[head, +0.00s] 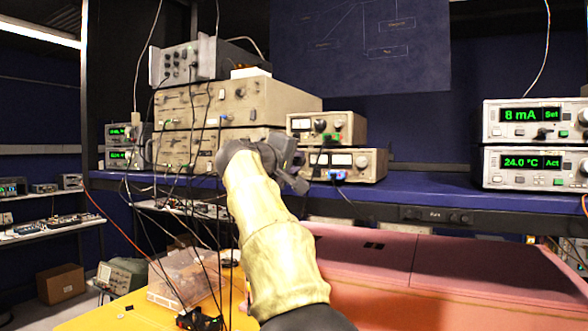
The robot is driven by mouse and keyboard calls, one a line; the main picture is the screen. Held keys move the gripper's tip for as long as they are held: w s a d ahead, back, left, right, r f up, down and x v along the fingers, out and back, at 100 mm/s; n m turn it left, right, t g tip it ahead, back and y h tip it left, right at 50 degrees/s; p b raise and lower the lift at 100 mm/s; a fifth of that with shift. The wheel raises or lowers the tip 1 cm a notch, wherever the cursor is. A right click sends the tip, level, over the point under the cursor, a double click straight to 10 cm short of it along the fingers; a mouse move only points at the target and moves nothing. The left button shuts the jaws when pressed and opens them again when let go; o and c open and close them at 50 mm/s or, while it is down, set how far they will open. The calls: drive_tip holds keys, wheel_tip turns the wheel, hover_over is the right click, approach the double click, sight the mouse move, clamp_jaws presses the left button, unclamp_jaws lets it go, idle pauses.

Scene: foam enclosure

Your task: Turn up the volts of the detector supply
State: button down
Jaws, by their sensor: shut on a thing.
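Two small beige units with meters and knobs are stacked on the blue shelf; no label shows which is the detector supply. The upper unit (327,126) has a meter, a round knob and a green plug. The lower unit (366,165) has pale meters, a dark knob and a blue plug. My gripper (299,183), dark grey, is at the left front of the lower unit. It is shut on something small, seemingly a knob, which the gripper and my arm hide. I cannot read the meters.
Large beige instruments (240,100) with hanging black cables stand left of my gripper. Units reading 8 mA (535,121) and 24.0 °C (535,168) stand at the right. A pink box (450,265) lies below the shelf (430,184). A clear bin (185,275) sits on the yellow surface.

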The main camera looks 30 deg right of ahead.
drive_tip(key=m, duration=0.2)
drive_tip(key=m+b, duration=0.1)
drive_tip(key=m, duration=0.1)
drive_tip(key=m+b, duration=0.1)
drive_tip(key=m, duration=0.1)
drive_tip(key=shift+f, duration=0.25)
drive_tip(key=m+b, duration=0.1)
drive_tip(key=m, duration=0.5)
drive_tip(key=shift+w+b, duration=0.1)
drive_tip(key=shift+b, duration=0.2)
drive_tip(key=shift+m, duration=0.3)
drive_tip(key=c, duration=1.2)
unclamp_jaws()
drive_tip(key=shift+c, duration=0.2)
drive_tip(key=shift+r, duration=0.1)
drive_tip(key=shift+t, duration=0.3)
drive_tip(key=b+v, duration=0.5)
drive_tip(key=v, duration=1.2)
drive_tip(key=shift+s+b, duration=0.3)
drive_tip(key=shift+b, duration=0.1)
drive_tip(key=shift+w+r, duration=0.1)
